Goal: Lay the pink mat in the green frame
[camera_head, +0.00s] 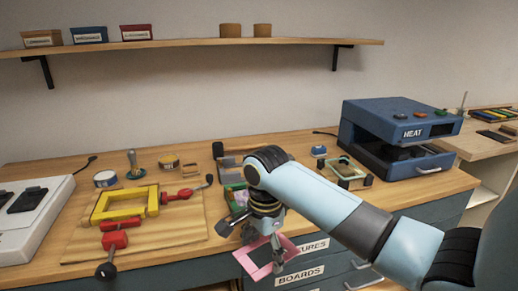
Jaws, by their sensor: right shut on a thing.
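The pink mat (249,261) is a thin pink rectangle with an open middle. My right gripper (275,246) points down and is shut on it. The mat hangs tilted in front of the bench's front edge, over the drawer fronts. A green frame (229,190) lies on the bench behind my right gripper, left of my forearm; my gripper and arm hide part of it. My left gripper is not in view.
A yellow clamp frame (101,208) with red handles lies on a board at left. A small stand (345,184) and a blue heat press (375,121) are at right. A wall shelf (190,43) runs above. Drawers (300,274) are below.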

